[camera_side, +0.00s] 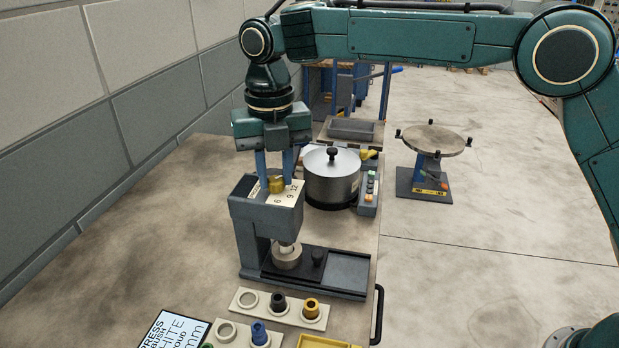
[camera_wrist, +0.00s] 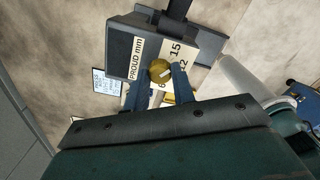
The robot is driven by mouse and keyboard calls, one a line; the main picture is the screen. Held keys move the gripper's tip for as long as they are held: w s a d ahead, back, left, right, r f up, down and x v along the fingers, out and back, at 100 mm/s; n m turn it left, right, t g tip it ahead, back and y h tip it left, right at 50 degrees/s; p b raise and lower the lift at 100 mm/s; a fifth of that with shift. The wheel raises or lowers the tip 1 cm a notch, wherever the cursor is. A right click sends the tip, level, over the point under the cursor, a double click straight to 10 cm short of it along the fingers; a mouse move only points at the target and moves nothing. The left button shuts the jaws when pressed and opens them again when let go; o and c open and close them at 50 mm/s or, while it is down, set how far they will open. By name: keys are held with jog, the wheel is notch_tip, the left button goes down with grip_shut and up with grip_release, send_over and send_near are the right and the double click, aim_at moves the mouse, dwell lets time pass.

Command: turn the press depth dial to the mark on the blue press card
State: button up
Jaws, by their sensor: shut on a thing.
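The press depth dial is a brass knob (camera_side: 276,184) on top of the grey press (camera_side: 262,225); it also shows in the wrist view (camera_wrist: 159,70). My gripper (camera_side: 277,178) points down with its two blue fingers shut on the dial. The white scale plate (camera_side: 291,195) around it shows 6, 9 and 12 in the side view, and 15, 12 and "PROUD mm" in the wrist view. A pale line crosses the knob; its exact reading I cannot tell.
A metal pot (camera_side: 331,180) and a button box (camera_side: 369,190) stand close behind and right of the press. Bush holders (camera_side: 262,304) lie in front, with a yellow tray (camera_side: 325,342) at the bottom edge. A round turntable (camera_side: 434,140) stands farther right. The bench left of the press is clear.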

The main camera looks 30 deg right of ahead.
aim_at(276, 179)
jog(key=shift+n, duration=1.2)
jog(key=o, duration=1.4)
jog(key=shift+o, duration=0.2)
jog(key=shift+r, duration=0.1)
jog(key=shift+r, duration=3.85)
